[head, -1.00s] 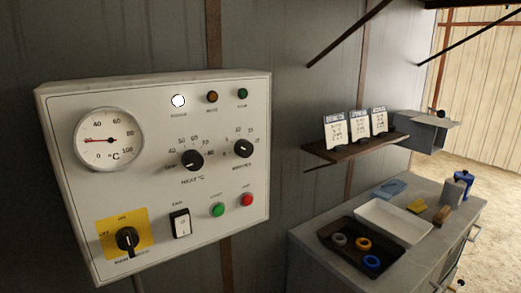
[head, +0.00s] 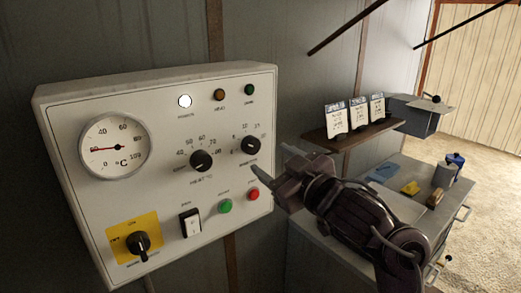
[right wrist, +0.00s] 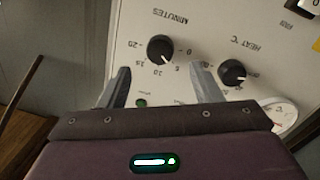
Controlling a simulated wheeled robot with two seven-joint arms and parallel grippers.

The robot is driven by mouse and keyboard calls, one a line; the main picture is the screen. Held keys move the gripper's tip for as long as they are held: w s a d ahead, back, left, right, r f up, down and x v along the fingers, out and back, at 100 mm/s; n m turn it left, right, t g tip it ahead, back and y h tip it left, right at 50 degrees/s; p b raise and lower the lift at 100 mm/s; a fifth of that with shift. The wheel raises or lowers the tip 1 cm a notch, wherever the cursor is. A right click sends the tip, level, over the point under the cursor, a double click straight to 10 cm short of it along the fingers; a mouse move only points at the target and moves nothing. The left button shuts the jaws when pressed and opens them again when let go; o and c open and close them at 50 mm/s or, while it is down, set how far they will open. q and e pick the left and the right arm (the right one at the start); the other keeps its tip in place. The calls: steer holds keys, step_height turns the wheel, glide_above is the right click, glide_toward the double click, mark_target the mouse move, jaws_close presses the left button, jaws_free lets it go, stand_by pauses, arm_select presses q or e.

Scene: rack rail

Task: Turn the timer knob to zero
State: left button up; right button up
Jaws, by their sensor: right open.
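The timer knob (head: 250,146) is a round black knob at the upper right of the white control panel (head: 105,85), above the word MINUTES. In the right wrist view the timer knob (right wrist: 160,49) appears upside down, its white mark seeming to point near the 5. My right gripper (head: 270,160) is open and empty, just in front of the panel, below and right of the knob. In the wrist view its fingertips (right wrist: 160,75) are spread to either side below the knob, apart from it. My left gripper is not in view.
The heat knob (head: 201,160) is close left of the timer knob. Green (head: 225,206) and red (head: 253,194) buttons sit below. A main switch (head: 138,243) and a dial gauge (head: 115,146) are at the left. A shelf with cards (head: 350,136) stands to the right.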

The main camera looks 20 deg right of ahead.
mark_target(254, 149)
steer(key=x, duration=0.6)
steer(key=shift+w+a, duration=0.15)
steer(key=shift+w, duration=0.15)
steer(key=shift+f, duration=0.1)
steer(key=c, duration=1)
